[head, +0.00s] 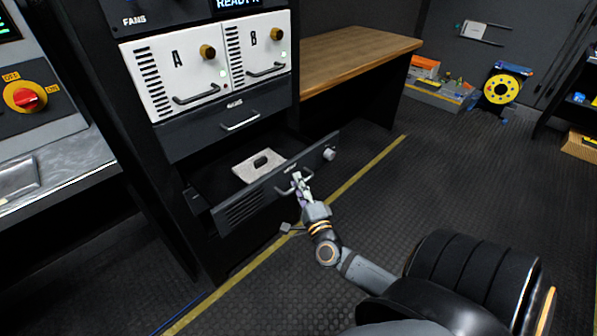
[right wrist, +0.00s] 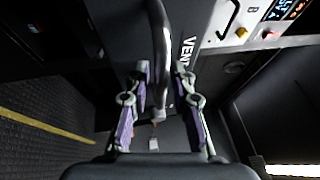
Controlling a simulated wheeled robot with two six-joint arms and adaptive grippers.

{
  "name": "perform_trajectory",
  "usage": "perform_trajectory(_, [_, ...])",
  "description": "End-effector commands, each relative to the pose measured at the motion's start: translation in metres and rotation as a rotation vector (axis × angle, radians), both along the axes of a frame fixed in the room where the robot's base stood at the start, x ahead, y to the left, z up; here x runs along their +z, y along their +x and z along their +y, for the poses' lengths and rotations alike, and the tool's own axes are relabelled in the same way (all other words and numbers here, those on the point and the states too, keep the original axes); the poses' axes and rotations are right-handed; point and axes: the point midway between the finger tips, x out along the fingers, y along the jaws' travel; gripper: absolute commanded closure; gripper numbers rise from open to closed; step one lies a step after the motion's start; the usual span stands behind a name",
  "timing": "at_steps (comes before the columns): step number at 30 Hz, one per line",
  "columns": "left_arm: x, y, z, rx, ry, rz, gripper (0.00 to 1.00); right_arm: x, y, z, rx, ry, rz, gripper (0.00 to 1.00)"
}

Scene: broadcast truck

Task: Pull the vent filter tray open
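The vent filter tray (head: 240,209) is a dark drawer low in the rack, standing out from it with its interior showing. A pale filter panel (head: 259,165) with a dark grip lies inside. The tray's front carries a light bar handle (head: 294,184) and a round knob (head: 329,154). My right gripper (head: 300,182) is at this handle. My left gripper is not in view.
Above the tray are a closed dark drawer (head: 240,121) and two white units, A (head: 178,72) and B (head: 257,50). A wooden bench (head: 345,55) stands to the right. A console with a red switch (head: 27,98) is at left. The floor (head: 440,190) in front is clear.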

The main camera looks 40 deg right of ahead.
Motion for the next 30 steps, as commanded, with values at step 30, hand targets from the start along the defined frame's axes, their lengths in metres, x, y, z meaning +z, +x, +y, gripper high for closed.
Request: perform_trajectory(30, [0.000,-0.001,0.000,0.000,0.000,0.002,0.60,-0.020,-0.110,0.037,-0.001,0.000,0.000,0.65])
